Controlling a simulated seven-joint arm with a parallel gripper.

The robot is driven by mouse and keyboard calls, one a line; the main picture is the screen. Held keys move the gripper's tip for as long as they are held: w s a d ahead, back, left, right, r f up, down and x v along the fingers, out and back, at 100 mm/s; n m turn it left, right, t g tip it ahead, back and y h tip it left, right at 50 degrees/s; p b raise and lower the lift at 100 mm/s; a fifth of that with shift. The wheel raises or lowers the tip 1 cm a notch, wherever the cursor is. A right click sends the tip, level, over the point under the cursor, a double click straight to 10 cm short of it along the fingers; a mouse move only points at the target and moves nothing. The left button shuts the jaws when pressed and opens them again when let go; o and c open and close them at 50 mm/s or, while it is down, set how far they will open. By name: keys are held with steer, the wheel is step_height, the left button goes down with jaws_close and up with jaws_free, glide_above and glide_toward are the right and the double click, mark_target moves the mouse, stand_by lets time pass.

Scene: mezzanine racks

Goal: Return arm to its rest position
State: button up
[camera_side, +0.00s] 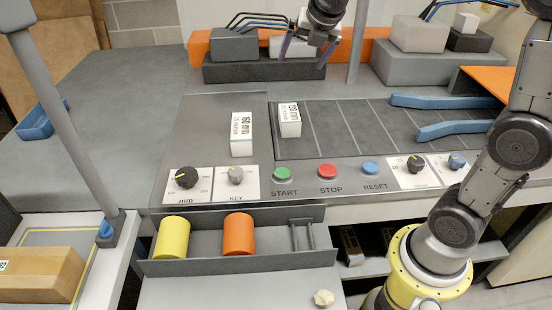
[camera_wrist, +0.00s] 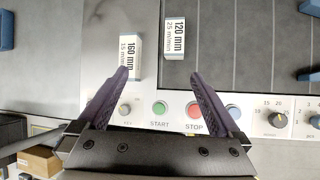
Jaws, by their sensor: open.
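My gripper (camera_side: 306,52) is raised above the back of the work surface in the side view, pointing down with its two dark purple fingers spread apart. In the wrist view the gripper (camera_wrist: 166,95) is also open, with nothing between its fingers. A white block marked 160 mm (camera_side: 241,134) stands on the grey panel, left of the dark grooved bed. It also shows in the wrist view (camera_wrist: 125,50). A white block marked 120 mm (camera_side: 289,120) stands on the left edge of the bed and shows in the wrist view (camera_wrist: 174,40). My gripper touches neither block.
A green START button (camera_side: 282,173), red STOP button (camera_side: 327,171) and blue RESET button (camera_side: 370,168) line the front. A tray (camera_side: 200,268) holds yellow (camera_side: 172,238) and orange (camera_side: 238,234) cylinders. Blue guides (camera_side: 445,101) lie right. A grey post (camera_side: 358,45) stands near my gripper.

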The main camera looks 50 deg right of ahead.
steer(key=s+a+r+m, duration=0.2)
steer(key=s+a+m, duration=0.2)
steer(key=s, duration=0.4)
steer(key=s+a+f+m+y, duration=0.1)
steer(key=s+f+m, duration=0.3)
steer(key=s+m, duration=0.4)
steer(key=s+a+f+m+y, duration=0.1)
steer(key=s+a+f+m, duration=0.3)
steer(key=s+m, duration=0.5)
steer(key=f+m, duration=0.1)
steer(key=m, duration=0.3)
steer(key=shift+s+m+y, duration=0.3)
steer(key=shift+m+y, duration=0.1)
steer(key=shift+r, duration=0.1)
